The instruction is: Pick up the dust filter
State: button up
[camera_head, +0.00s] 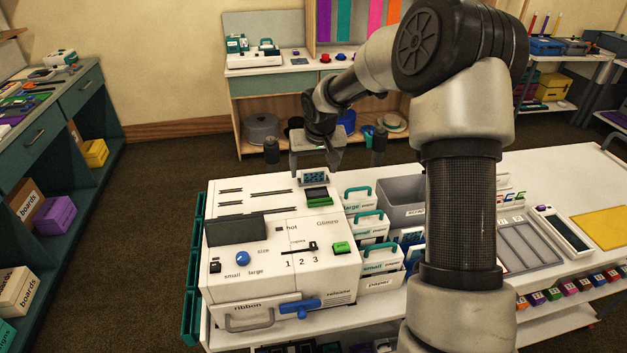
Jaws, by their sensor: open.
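No thing in view is labelled as a dust filter. A small dark piece with a blue-teal pattern in a pale frame (313,178) stands at the back right of the white machine (225,275); it may be the dust filter, but I cannot tell for sure. My gripper (315,166) is open and points down, just above or behind this piece. The picture does not show whether the fingers touch it. A dark block with a green base (318,197) sits just in front, on the machine's top.
The machine has a dark panel (235,230), blue knob (242,258), green button (341,247) and blue release handle (300,306). Teal-handled boxes (372,224) and a grey bin (402,196) stand to its right. My arm hides part of the table (560,163).

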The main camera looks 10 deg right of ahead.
jog(key=shift+f, duration=0.1)
jog(key=shift+c, duration=0.3)
jog(key=c, duration=0.7)
jog(key=shift+c, duration=0.2)
notch_tip(320, 180, up, 10)
jog(key=shift+b, duration=0.3)
